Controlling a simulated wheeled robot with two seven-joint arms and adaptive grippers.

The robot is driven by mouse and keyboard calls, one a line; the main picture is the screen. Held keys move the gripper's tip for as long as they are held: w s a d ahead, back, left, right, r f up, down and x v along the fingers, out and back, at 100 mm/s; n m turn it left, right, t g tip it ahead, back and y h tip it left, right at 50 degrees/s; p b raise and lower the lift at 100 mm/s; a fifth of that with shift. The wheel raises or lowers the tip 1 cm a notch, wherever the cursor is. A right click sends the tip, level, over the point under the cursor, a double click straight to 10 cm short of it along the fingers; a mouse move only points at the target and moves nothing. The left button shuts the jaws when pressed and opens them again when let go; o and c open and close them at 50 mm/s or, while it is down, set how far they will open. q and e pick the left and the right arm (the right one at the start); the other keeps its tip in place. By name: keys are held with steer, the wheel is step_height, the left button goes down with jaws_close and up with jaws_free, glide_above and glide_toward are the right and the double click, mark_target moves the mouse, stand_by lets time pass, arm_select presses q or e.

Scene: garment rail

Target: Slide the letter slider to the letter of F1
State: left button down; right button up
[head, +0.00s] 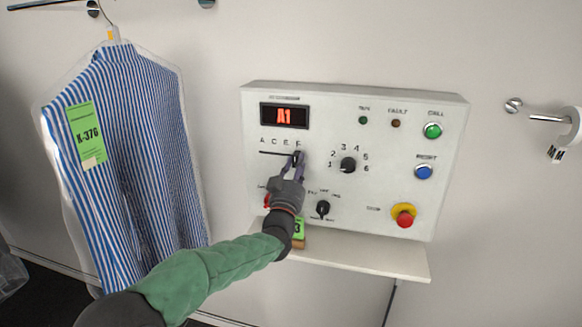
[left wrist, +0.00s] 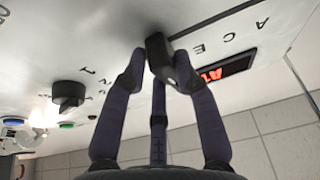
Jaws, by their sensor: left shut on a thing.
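The white control panel (head: 385,110) is mounted on the wall, with a red display (head: 284,116) reading A1. Below the display are the letters A, C, E, F above a dark slot (head: 272,153). The black letter slider (left wrist: 157,52) is at the right end of the slot, below the F in the head view. My left gripper (head: 296,160) is shut on the slider; in the left wrist view its fingers (left wrist: 160,78) hold the knob from both sides. The letters A, C and E show in that view, but F does not. My right gripper is not in view.
A number knob (head: 348,165) with digits 1 to 6 is right of the slider. A lower black selector (head: 323,208) and a red stop button (head: 404,215) are below. A shelf (head: 360,256) juts out under the panel. A striped shirt (head: 130,150) hangs left.

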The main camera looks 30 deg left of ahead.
arm_select(q)
steer(key=shift+d, duration=0.2)
steer(key=c, duration=1.2)
jaws_free()
steer(key=shift+o, duration=1.3)
steer(key=shift+w+d, duration=0.1)
steer(key=shift+d, duration=0.05)
steer(key=v, duration=1.2)
